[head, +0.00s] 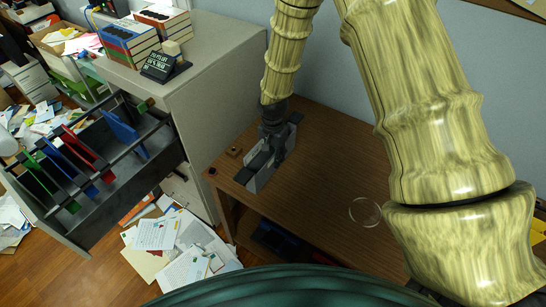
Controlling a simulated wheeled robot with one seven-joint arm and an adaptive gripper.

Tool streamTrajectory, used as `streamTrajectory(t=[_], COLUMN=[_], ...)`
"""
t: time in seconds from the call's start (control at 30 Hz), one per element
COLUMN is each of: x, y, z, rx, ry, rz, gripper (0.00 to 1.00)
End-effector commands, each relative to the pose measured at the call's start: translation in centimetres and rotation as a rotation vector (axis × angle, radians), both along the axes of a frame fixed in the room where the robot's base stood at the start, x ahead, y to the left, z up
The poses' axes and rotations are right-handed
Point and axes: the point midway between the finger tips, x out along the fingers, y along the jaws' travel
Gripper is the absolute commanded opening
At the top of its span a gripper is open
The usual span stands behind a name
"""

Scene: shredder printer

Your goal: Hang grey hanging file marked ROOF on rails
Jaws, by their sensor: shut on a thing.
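My gripper (273,143) is shut on the grey hanging file (264,181), above the left part of the wooden table. Its marking cannot be read. Part of the file is hidden behind my gripper. The open file drawer (112,203) is at the left, pulled out of the grey cabinet. Its rails (127,153) run along the top and carry several coloured files: a green one (46,177), a blue one (127,133) and a red one (86,150). The grey file is to the right of the drawer and apart from it.
The wooden table (320,180) has a clear ring (365,212) and a small block (234,151). Papers (187,252) litter the floor below the drawer.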

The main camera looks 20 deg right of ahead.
Motion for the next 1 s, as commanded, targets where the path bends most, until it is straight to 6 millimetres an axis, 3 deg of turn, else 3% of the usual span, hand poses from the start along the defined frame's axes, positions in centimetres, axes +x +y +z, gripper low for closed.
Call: streamTrajectory(t=[0.4,1.0], x=[0.0,0.6], y=[0.0,0.4], z=[4.0,5.0], rx=[0.000,0.002], ry=[0.000,-0.005], rz=[-0.001,0.052], gripper=[0.06,0.06])
